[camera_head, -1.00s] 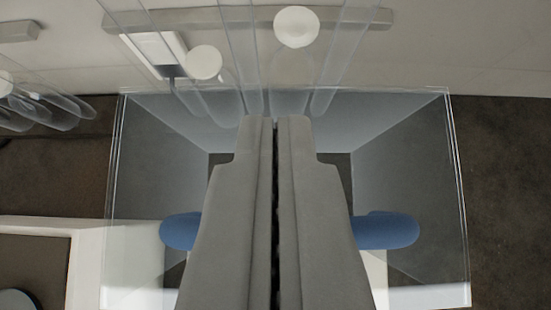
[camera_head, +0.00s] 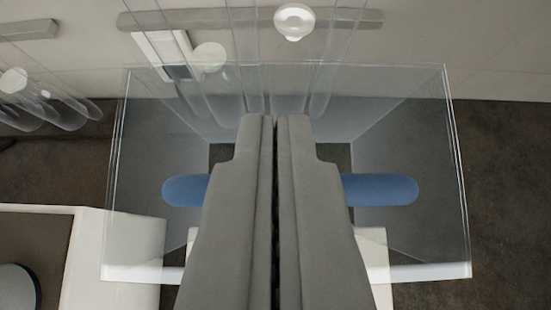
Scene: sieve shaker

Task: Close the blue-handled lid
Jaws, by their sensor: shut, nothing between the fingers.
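The clear lid (camera_head: 135,190) is a transparent sheet that fills the middle of the view. Its blue handle (camera_head: 385,189) runs level across it, with a rounded end showing on each side of my gripper. My gripper (camera_head: 275,118) is shut and empty, pointing up the picture in front of the lid. Its fingers hide the middle of the handle. I cannot tell whether the fingers touch the lid or the handle.
Clear tubes with round white caps (camera_head: 294,22) hang from a grey rail (camera_head: 160,20) on the pale wall beyond the lid. More clear tubes (camera_head: 45,97) are at the left. A white box-like unit (camera_head: 135,240) with a dark round part (camera_head: 15,288) stands at lower left. Dark floor (camera_head: 500,200) shows at right.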

